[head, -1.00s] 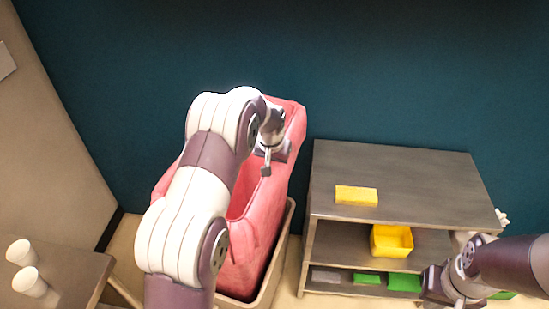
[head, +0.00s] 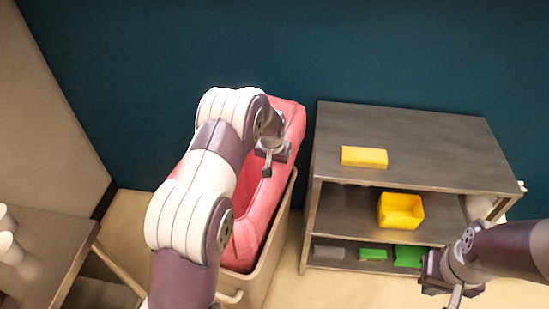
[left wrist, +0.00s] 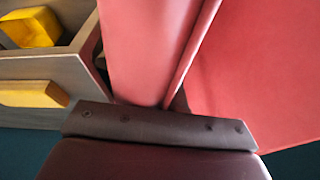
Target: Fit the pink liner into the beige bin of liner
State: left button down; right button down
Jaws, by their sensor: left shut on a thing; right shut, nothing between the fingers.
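The pink liner (head: 288,113) stands in the beige bin (head: 268,262), with its upper part rising above the bin rim at the far end. My left arm hides much of the liner and the bin's left side. My left gripper (head: 267,165) is at the liner's upper edge and shut on it. In the left wrist view the pink liner (left wrist: 150,50) fills the middle and right, close against the gripper. My right gripper (head: 440,285) is shut and empty at the lower right, in front of the shelf.
A grey shelf unit (head: 420,135) stands right of the bin, with a yellow block (head: 364,157) on top. A yellow container (head: 401,210) and green items (head: 408,256) are on lower levels. A side table (head: 45,250) with white cups (head: 8,245) is at the left.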

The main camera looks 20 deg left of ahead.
pick_arm(q)
notch_tip(320, 180, down, 14)
jog(key=b, duration=0.8)
jog(key=c, duration=1.2)
grip_release()
notch_tip(320, 180, up, 12)
send_over(274, 190)
jog(key=s, duration=0.4)
jog(key=shift+w+d, duration=0.1)
jog(key=shift+d, duration=0.35)
